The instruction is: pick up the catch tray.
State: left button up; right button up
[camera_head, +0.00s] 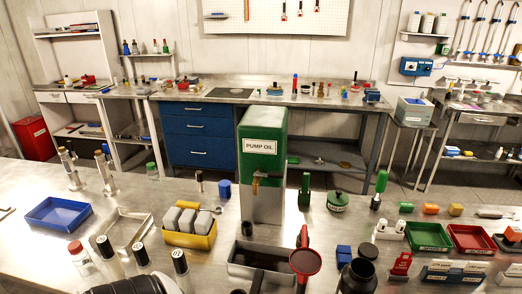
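A grey metal tray with a dark inside (237,269) sits on the steel bench at the front middle, in front of the green and grey PUMP OIL can (263,150) with its brass tap. It looks like the catch tray, but no label shows on it. A red round-headed item (305,262) overlaps its right side, and a dark upright piece stands in front of it. A shallow blue tray (58,216) lies at the left of the bench.
A yellow bin (190,238) with grey blocks and several black-capped bottles stand left of the grey tray. A black jar (358,275) stands to its right. Green (429,248) and red (472,252) trays lie further right. Bare bench shows around the blue tray.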

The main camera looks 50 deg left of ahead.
aim_at(259, 262)
jog(key=k+j+u, duration=0.1)
jog(key=u, duration=1.4)
